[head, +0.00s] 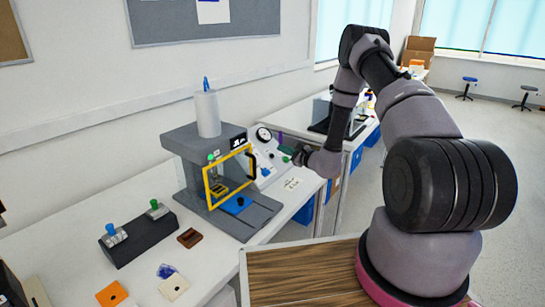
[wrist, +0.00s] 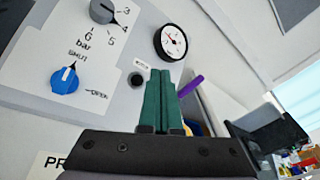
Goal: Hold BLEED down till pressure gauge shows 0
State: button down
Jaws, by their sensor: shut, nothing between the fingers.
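My gripper (wrist: 160,74) is shut and empty, its green fingers together in front of the control panel (wrist: 30,55). In the head view my gripper (head: 288,150) is at the panel's right side. A small dark round button (wrist: 136,80) is just left of the fingers. A small label above it is partly covered and too small to read, so I cannot confirm it says BLEED. The pressure gauge (wrist: 171,42), white-faced with a black rim, is just above the fingertips. The gauge (head: 263,134) also shows in the head view.
A blue SHUT/OPEN knob (wrist: 65,80) and a grey bar-scale knob (wrist: 102,10) are on the panel. A purple piece (wrist: 190,86) is right of the fingers. A press with a yellow-framed guard (head: 207,190) stands left of the panel.

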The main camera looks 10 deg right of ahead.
jog(key=shift+w+a+f, duration=0.35)
jog(key=shift+f, duration=0.25)
jog(key=shift+w+a+f, duration=0.3)
jog(key=shift+w+f, duration=0.05)
jog(key=shift+f, duration=0.2)
dwell(1.3)
jog(key=shift+w+a+f, duration=0.15)
jog(key=shift+a+f, duration=0.05)
jog(key=shift+f, duration=0.1)
jog(key=shift+w+a+f, duration=0.2)
jog(key=shift+f, duration=0.15)
dwell(2.0)
jog(key=shift+r, duration=0.15)
dwell(1.1)
jog(key=shift+s+d+r, duration=0.4)
jog(key=shift+r, duration=0.1)
jog(key=shift+s+d+r, duration=0.35)
jog(key=shift+r, duration=0.3)
jog(key=shift+s+d+r, duration=0.4)
jog(key=shift+r, duration=0.25)
jog(key=shift+s+d+r, duration=0.35)
jog(key=shift+r, duration=0.3)
